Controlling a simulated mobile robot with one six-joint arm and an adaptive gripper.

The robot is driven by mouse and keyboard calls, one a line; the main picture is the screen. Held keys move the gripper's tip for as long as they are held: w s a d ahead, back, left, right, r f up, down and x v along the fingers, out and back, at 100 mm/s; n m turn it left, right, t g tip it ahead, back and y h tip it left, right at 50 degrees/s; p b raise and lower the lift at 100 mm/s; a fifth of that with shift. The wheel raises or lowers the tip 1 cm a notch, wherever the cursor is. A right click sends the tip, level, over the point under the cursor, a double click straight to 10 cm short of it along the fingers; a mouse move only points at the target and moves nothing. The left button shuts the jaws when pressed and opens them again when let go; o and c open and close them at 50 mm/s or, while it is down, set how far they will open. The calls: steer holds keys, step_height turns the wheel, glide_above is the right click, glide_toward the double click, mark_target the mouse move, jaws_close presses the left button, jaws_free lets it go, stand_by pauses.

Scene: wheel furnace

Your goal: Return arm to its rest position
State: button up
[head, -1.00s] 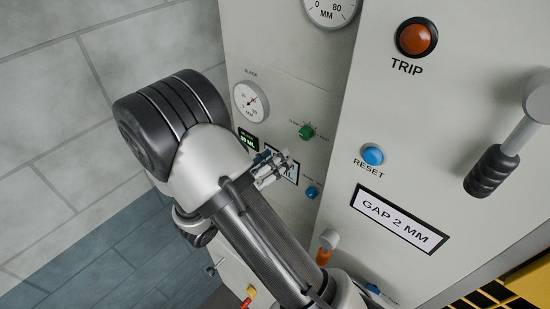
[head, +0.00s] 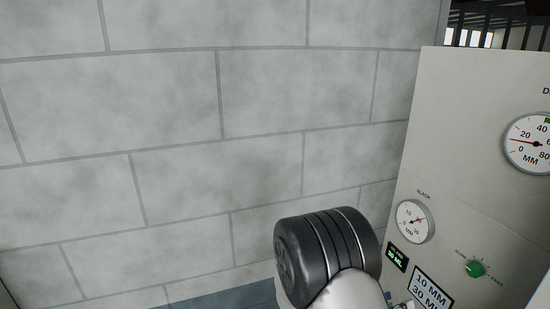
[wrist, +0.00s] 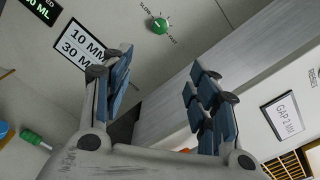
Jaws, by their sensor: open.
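My gripper (wrist: 160,80) is open in the wrist view, with its two blue-padded fingers well apart and nothing between them. It faces the pale control panel (wrist: 118,20), near a label reading 10 MM and 30 M (wrist: 80,45) and a green knob (wrist: 158,25). In the head view a black-capped joint of my arm (head: 328,250) shows at the bottom, in front of the wall and left of the panel. My gripper is almost wholly hidden there, behind the arm and below the picture edge.
The panel (head: 450,140) fills the right of the head view, with a SLACK gauge (head: 414,221), another gauge (head: 530,143) and a green knob (head: 475,268). A grey block wall (head: 180,120) stands behind. In the wrist view a GAP sign (wrist: 284,117) is at right.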

steer(key=s+d+f+m+g+y+b, duration=0.1)
steer(key=s+f+m+g+y+b, duration=0.35)
steer(key=s+m+b, duration=0.4)
steer(key=s+f+m+g+y+b, duration=0.3)
steer(key=s+f+m+g+b, duration=0.15)
steer(key=s+m+b, duration=0.35)
steer(key=s+a+f+m+t+y+b, duration=0.2)
steer(key=a+f+m+t+y+b, duration=0.2)
steer(key=a+m+b, duration=0.2)
steer(key=s+a+f+m+t+y+b, duration=0.2)
steer(key=a+f+m+t+y+b, duration=0.2)
steer(key=a+m+y+b, duration=0.1)
steer(key=a+m+b, duration=0.1)
steer(key=a, duration=0.1)
steer(key=shift+s+a+f+b, duration=0.15)
steer(key=shift+a+f+b, duration=0.1)
steer(key=shift+a+b, duration=0.05)
